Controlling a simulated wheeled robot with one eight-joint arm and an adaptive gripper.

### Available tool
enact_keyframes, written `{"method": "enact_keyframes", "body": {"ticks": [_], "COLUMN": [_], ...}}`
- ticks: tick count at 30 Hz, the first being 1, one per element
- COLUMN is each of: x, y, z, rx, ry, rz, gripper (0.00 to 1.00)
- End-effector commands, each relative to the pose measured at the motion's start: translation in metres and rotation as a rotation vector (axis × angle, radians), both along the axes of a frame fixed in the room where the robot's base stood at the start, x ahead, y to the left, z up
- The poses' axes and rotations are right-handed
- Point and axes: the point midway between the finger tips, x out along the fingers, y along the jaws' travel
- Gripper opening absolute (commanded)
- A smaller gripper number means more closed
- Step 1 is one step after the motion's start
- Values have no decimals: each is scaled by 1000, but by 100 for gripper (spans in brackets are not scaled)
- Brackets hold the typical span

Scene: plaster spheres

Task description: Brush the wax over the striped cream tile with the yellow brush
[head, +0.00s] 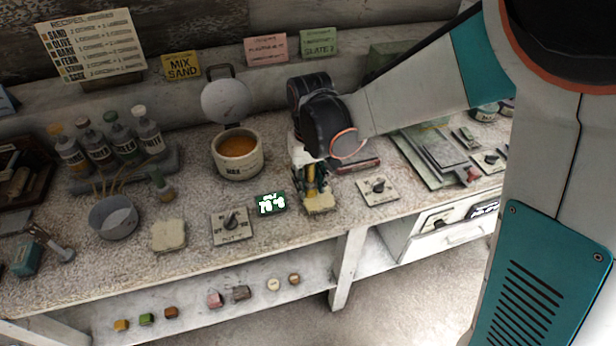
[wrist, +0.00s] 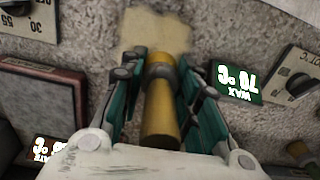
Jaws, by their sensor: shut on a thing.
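My gripper (head: 311,190) is shut on the yellow brush (wrist: 160,112), whose grey collar shows between the fingers in the wrist view. The brush (head: 311,177) points down at a cream tile (head: 320,204) near the bench's front edge. This tile also shows in the wrist view (wrist: 150,28), just beyond the brush head. Whether the bristles touch it I cannot tell, and its stripes are not clear. The wax pot (head: 238,166) stands open behind and to the left, with orange wax (head: 238,146) inside and its lid (head: 226,100) raised.
A green display (head: 271,203), reading 70 °C WAX in the wrist view (wrist: 236,82), stands left of the tile. Dial plates (head: 232,226) (head: 378,190) lie on both sides. Another pale tile (head: 168,236), a grey bowl (head: 114,217) and bottles (head: 121,137) are farther left.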

Motion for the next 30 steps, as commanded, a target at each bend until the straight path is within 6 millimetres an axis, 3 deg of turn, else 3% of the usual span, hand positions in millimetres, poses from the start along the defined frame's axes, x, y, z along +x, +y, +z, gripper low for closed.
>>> {"method": "enact_keyframes", "body": {"ticks": [16,30], "x": [-21,-6], "y": [-6,-2], "z": [-1,0], "rx": [0,0], "ry": [0,0], "rz": [0,0], "gripper": [6,6]}}
